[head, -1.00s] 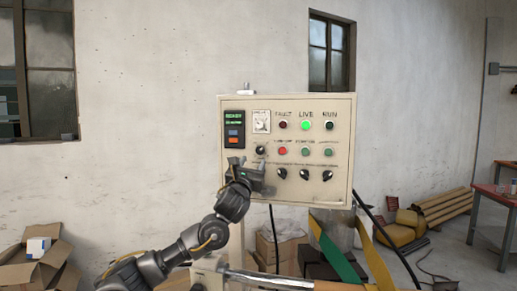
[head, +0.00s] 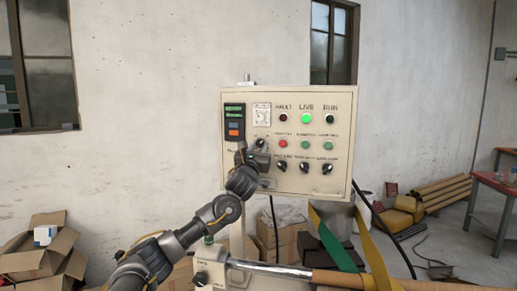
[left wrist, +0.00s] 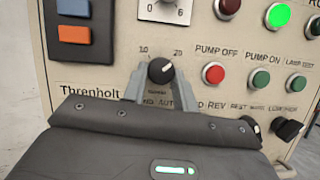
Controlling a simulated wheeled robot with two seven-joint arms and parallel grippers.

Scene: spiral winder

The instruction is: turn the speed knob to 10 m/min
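A black round knob (left wrist: 161,71) with a white pointer mark sits on the cream control panel (left wrist: 112,30). In the head view my left gripper (head: 252,156) is in front of the panel and partly covers this knob (head: 261,143). My right gripper is not in view.
Close to the knob are a red button (left wrist: 213,73), green buttons, a gauge above and a display box (head: 234,123) at upper left. Several black selectors (head: 304,167) form the row below. A roller with green and yellow straps (head: 335,245) lies below the panel.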

